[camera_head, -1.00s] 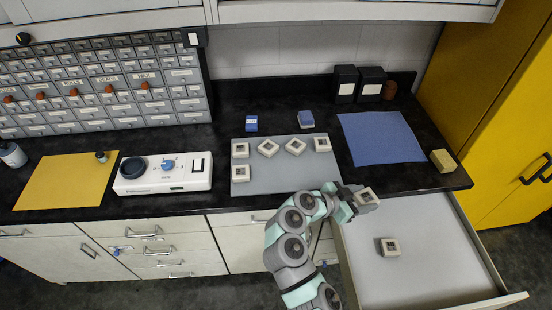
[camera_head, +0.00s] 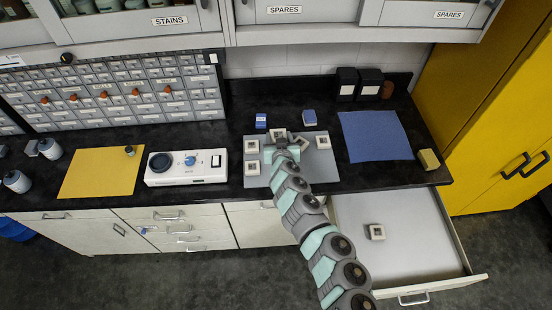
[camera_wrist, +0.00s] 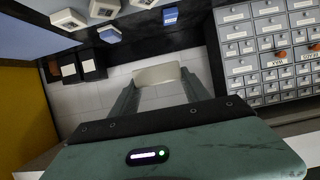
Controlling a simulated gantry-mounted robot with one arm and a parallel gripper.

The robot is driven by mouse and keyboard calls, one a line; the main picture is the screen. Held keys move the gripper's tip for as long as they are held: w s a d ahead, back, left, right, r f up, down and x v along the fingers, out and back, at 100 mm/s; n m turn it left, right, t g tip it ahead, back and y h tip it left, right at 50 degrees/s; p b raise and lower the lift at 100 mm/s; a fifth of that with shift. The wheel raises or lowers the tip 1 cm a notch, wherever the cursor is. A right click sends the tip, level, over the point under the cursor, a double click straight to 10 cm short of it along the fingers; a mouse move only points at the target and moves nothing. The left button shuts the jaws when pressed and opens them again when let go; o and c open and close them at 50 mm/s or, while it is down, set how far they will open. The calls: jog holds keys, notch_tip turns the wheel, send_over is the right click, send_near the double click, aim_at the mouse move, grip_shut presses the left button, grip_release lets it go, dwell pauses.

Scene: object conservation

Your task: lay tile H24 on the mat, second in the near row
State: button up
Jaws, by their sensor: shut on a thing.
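My gripper (camera_wrist: 160,84) is shut on a pale tile (camera_wrist: 158,75), seen edge-on between the fingers in the wrist view; no label on it can be read. In the head view my gripper (camera_head: 281,142) is over the grey mat (camera_head: 290,181), and the pale tile at its tip (camera_head: 280,133) looks like the held one. Its height above the mat is unclear. On the mat, far-row tiles stand at left (camera_head: 251,146) and right (camera_head: 322,142), with another partly hidden (camera_head: 302,144). One near-row tile (camera_head: 252,167) is at the left. My arm hides the near row's middle.
A pale tile (camera_head: 376,232) lies in the open drawer (camera_head: 400,260). Two blue boxes, left (camera_head: 261,121) and right (camera_head: 309,117), stand behind the mat. A blue cloth (camera_head: 380,137) lies to its right, a white device (camera_head: 187,167) to its left. The mat's near right is bare.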

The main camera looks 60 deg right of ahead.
notch_tip(320, 180, down, 14)
jog(key=b, duration=0.5)
jog(key=shift+a+f+b, duration=0.1)
jog(key=shift+f+b, duration=0.05)
jog(key=shift+b, duration=0.25)
jog(key=shift+f+b, duration=1.65)
jog(key=shift+f, duration=0.55)
jog(key=shift+f, duration=0.2)
jog(key=o, duration=1.5)
